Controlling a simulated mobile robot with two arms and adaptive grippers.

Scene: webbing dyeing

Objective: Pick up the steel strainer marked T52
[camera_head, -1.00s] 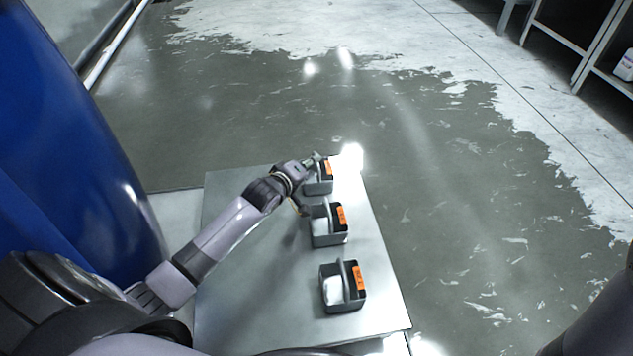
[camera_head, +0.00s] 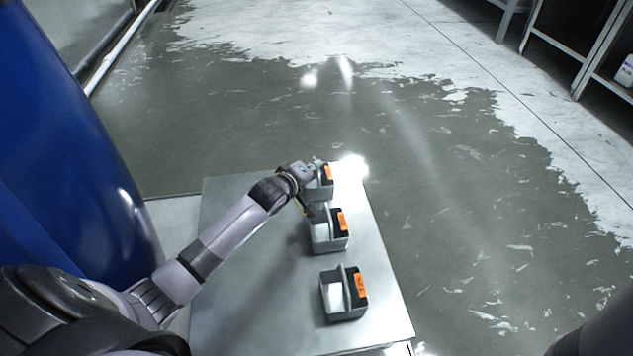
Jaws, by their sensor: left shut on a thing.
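Three grey box-like containers with upright middle handles and orange labels stand in a row on a metal table: a far one (camera_head: 322,192), a middle one (camera_head: 330,236) and a near one (camera_head: 343,296). The label writing is too small to read, so I cannot tell which is T52. My left gripper (camera_head: 317,166) is at the top of the far container and is shut on it, apparently at its handle. The fingers are small and partly hidden. I cannot tell whether that container is off the table. My right gripper is out of view.
The metal table (camera_head: 245,308) has bare room left of the row. A large blue drum (camera_head: 75,150) stands at the left. Open floor (camera_head: 440,170) lies beyond and to the right. Shelving (camera_head: 560,42) with a white bottle (camera_head: 625,72) is at the upper right.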

